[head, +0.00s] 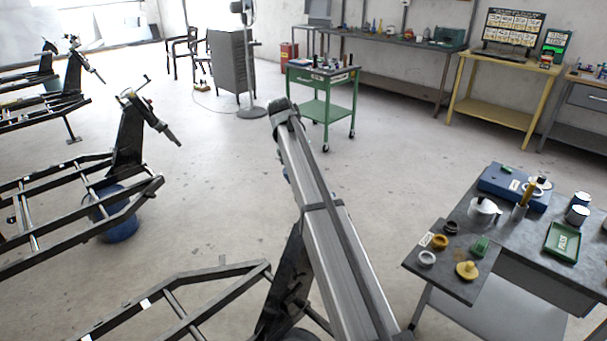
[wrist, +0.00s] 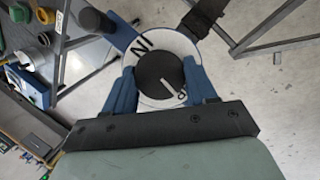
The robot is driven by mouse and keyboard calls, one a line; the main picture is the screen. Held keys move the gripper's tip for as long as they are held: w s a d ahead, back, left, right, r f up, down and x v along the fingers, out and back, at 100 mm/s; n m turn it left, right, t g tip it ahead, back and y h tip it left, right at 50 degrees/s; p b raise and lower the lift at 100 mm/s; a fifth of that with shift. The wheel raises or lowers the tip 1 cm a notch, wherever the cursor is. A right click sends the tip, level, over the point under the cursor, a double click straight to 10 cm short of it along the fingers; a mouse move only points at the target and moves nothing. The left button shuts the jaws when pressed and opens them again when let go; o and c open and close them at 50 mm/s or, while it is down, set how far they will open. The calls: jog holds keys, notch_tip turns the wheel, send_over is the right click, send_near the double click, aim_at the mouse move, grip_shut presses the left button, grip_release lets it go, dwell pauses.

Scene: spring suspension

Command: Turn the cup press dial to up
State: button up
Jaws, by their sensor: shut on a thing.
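The dial shows in the wrist view as a round dark knob (wrist: 157,72) set in a white ring (wrist: 165,43) with black lettering, partly readable as "IN" or similar. A white pointer line on the knob points to the lower right in the picture, towards a small mark at the ring's edge. My gripper (wrist: 160,80) has its blue fingers on the left and right of the dial, closed on it. The fingers hide the sides of the ring. I cannot make out the dial or my gripper in the head view.
Black frames stand left.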

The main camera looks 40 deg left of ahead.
jog(key=shift+n, duration=0.5)
jog(key=o, duration=1.1)
jog(key=shift+c, duration=0.2)
jog(key=shift+a+r, duration=0.1)
jog(key=shift+r, duration=0.05)
jog(key=s+a, duration=0.5)
jog(key=a, duration=0.6)
jog(key=shift+s+r, duration=0.4)
jog(key=shift+d, duration=0.1)
